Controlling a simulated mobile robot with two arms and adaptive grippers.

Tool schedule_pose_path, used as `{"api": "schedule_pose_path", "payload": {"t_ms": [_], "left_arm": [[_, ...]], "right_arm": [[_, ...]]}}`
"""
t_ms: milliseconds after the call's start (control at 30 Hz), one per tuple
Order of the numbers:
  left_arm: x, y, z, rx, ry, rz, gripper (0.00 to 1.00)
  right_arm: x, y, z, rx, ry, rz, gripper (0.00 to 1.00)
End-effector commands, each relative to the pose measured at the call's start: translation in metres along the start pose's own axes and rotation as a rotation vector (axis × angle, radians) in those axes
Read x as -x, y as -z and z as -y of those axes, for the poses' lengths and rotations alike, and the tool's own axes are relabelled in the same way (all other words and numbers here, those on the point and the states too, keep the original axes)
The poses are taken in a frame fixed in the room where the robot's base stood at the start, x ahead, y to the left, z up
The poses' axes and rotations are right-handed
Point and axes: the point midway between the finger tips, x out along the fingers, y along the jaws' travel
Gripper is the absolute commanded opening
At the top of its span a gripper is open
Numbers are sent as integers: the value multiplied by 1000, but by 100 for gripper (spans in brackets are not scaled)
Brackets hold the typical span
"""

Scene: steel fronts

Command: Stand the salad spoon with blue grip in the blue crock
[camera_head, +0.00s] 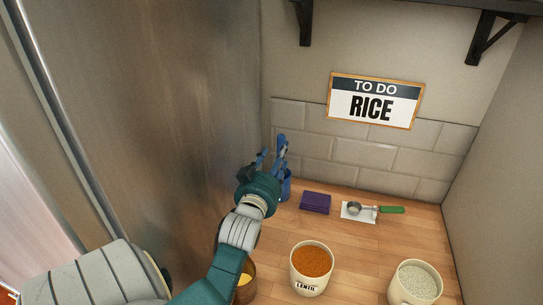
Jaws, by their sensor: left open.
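The blue crock (287,186) stands on the counter near the tiled back wall, partly hidden behind my left gripper (260,165). A long blue piece (281,146), which looks like the salad spoon's grip, stands upright above the crock. Its lower end is hidden, so I cannot tell how deep it sits. My left gripper is open, just left of and in front of the crock and close to the blue piece. I cannot tell if they touch. My right gripper is not in view.
A purple folded cloth (315,203) and a green-handled scoop (390,209) on a white card lie right of the crock. A lentil canister (311,284) and a canister of pale grains (410,294) stand in front. A steel front (170,110) rises at left. A sign reads "TO DO RICE".

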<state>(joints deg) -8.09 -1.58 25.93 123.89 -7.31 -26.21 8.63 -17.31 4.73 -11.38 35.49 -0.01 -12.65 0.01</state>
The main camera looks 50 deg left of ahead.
Motion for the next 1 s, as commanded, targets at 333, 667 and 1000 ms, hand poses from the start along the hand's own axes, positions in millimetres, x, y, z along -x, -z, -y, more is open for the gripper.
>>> {"api": "schedule_pose_path", "payload": {"t_ms": [333, 667, 1000], "left_arm": [[55, -1, 0, 2, 0, 1, 48], [60, 0, 0, 1, 0, 0, 48], [59, 0, 0, 1, 0, 0, 48]], "right_arm": [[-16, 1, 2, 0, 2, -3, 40], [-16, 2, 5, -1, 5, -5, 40], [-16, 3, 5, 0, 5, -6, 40]]}}
